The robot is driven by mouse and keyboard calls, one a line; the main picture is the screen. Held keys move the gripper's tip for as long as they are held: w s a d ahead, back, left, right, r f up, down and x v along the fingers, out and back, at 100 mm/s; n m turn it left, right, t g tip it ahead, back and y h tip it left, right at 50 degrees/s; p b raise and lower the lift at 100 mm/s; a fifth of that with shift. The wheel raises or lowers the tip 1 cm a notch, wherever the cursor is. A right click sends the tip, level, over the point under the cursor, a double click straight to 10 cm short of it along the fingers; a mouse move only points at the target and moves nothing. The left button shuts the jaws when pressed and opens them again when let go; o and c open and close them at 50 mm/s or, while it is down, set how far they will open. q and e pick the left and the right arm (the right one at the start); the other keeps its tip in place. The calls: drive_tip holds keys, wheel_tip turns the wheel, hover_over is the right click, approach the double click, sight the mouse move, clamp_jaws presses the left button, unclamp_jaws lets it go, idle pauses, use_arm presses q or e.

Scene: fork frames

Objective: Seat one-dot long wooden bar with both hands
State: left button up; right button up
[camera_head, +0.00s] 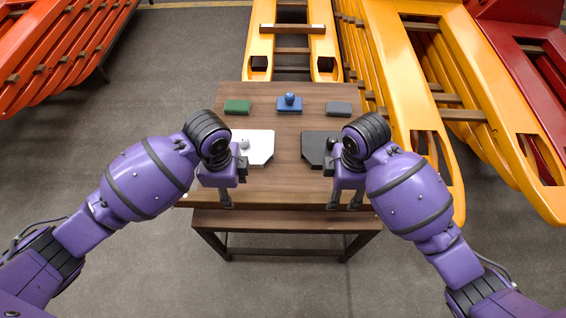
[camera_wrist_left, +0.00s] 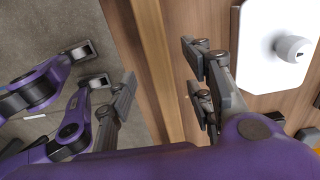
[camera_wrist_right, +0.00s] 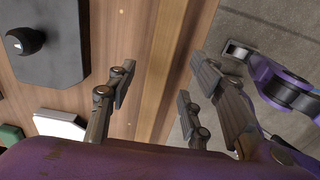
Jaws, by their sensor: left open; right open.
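I cannot make out a dot on any wooden bar. Wooden crossbars (camera_head: 292,50) span the yellow fork frame (camera_head: 261,35) behind the table. A lighter wooden strip runs along the table's front edge in the left wrist view (camera_wrist_left: 152,50) and the right wrist view (camera_wrist_right: 167,50); I cannot tell if it is a loose bar or the edge itself. My left gripper (camera_head: 227,198) is open and empty over the front left of the table. My right gripper (camera_head: 345,198) is open and empty over the front right. Both point down.
On the table (camera_head: 290,183) lie a white plate (camera_head: 261,152) and a black plate (camera_head: 314,146), each with a knob. Green (camera_head: 237,107), blue (camera_head: 289,106) and grey (camera_head: 339,109) blocks stand behind. More yellow frames (camera_head: 400,75) crowd the right.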

sight(233, 197)
use_arm(q)
wheel_tip(233, 197, down, 7)
drive_tip(key=shift+r, duration=0.1)
use_arm(e)
wheel_tip(233, 197, down, 7)
drive_tip(key=shift+r, duration=0.15)
use_arm(q)
clamp_jaws()
use_arm(e)
clamp_jaws()
